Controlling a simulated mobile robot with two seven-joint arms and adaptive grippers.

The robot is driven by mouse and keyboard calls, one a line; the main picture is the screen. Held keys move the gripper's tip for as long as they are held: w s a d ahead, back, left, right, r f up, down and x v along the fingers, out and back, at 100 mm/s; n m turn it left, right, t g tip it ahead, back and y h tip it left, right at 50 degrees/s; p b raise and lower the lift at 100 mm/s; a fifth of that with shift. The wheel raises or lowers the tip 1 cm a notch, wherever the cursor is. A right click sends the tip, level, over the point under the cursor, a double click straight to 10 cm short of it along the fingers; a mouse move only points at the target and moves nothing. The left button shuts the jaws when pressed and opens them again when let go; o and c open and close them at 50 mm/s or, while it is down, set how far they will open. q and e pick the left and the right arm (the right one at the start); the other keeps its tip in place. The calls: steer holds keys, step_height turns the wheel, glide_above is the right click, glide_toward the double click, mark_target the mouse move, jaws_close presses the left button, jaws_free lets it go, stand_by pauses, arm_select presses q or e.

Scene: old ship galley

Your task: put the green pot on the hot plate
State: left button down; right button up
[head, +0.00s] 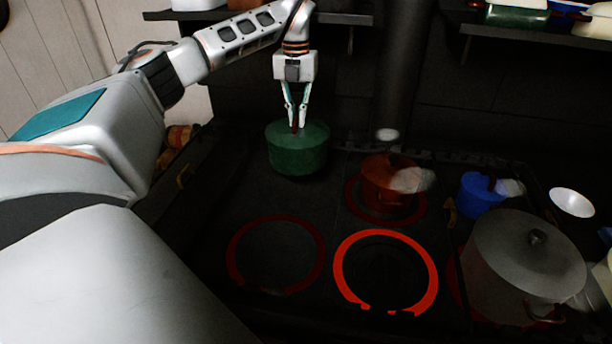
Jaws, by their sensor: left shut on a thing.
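The green pot (298,155) is at the back left of the dark stove top. My left gripper (296,124) points down from above and is shut on the pot at its top, apparently at the lid knob. I cannot tell whether the pot touches the stove or hangs just above it. A bright red ring (432,282) marks the glowing hot plate at the front middle, with nothing on it. A dull, dark red ring (234,250) lies to its left, also empty. My right gripper is not in view.
A red-brown pot (385,182) stands on the ring behind the glowing plate, with steam near it. A blue pot (481,193) and a large grey lidded pot (520,255) stand to the right. A white bowl (572,202) is at the far right. Shelves (540,36) run along the back wall.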

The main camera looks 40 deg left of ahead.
arm_select(q)
steer(key=shift+f, duration=4.85)
steer(key=c, duration=2.4)
jaws_free()
steer(key=shift+f, duration=0.15)
steer(key=shift+o, duration=1.2)
step_height(320, 180, up, 12)
steer(key=shift+r, duration=0.15)
